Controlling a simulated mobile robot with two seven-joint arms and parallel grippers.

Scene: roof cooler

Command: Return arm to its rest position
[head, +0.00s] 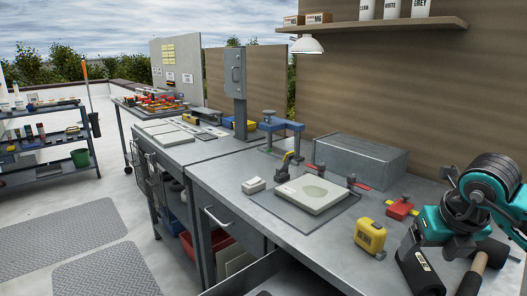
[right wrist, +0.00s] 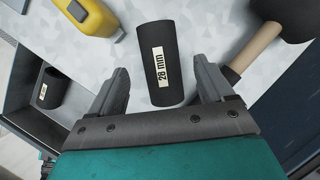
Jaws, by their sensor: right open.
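My right arm (head: 485,205), teal and black, is at the right of the head view, over the bench's near right end. In the right wrist view my right gripper (right wrist: 160,88) is open, with its two dark fingers spread wide. A black cylinder labelled 28 mm (right wrist: 163,60) lies beyond and between the fingertips, with visible gaps on both sides. A black labelled piece (head: 418,264) also shows below the arm in the head view. My left gripper is in neither view.
A mallet (right wrist: 265,40) lies close to the right finger. A yellow tape measure (head: 370,235) and red clamp (head: 399,208) are left of my arm. A drawer (head: 262,274) stands open in front, and another black cylinder (right wrist: 50,88) shows at left. A shelf (head: 375,25) hangs above.

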